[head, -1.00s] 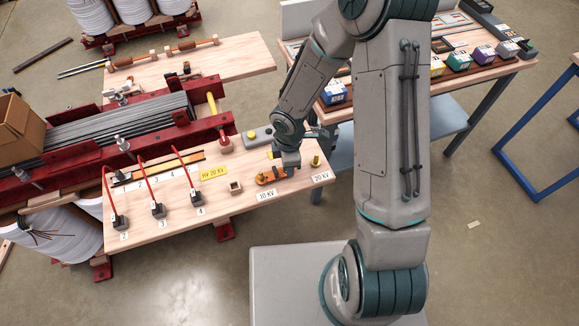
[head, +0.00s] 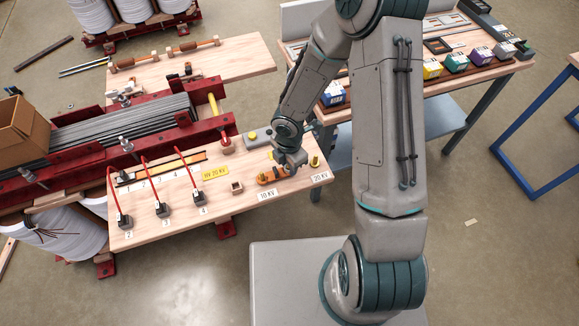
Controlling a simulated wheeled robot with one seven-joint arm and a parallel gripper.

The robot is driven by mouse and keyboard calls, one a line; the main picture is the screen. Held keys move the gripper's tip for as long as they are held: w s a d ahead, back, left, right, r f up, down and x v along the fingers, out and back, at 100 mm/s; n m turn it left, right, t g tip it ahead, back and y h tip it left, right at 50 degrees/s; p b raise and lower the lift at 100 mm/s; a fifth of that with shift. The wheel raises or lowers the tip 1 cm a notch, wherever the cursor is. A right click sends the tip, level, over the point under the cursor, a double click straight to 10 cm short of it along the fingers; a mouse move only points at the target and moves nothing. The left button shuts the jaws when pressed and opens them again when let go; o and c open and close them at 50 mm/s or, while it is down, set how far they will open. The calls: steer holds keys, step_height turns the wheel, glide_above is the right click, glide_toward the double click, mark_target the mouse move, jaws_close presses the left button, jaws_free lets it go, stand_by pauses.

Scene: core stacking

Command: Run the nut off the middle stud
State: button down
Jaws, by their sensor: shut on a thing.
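My gripper (head: 290,171) points down at the right end of the wooden board (head: 239,209), at the inner end of an orange link piece (head: 267,177). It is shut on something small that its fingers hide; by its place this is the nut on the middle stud. The stud itself is hidden too. A brass-coloured stud (head: 315,161) stands uncovered to the right, by the 20 KV label (head: 319,177). Another yellow-topped stud (head: 262,179) shows at the link's left end, above the 10 KV label (head: 267,195).
A grey strip with yellow buttons (head: 258,137) lies behind my gripper. A red frame (head: 165,143) borders the board's back.

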steer(key=shift+s+f+n+p, duration=0.1)
steer(key=shift+n+p, duration=0.55)
steer(key=shift+n, duration=1.05)
steer(key=c, duration=1.1)
jaws_free()
steer(key=shift+o, duration=0.2)
step_height(320, 180, up, 14)
steer(key=p, duration=0.3)
steer(key=shift+p, duration=0.4)
steer(key=shift+c, duration=0.5)
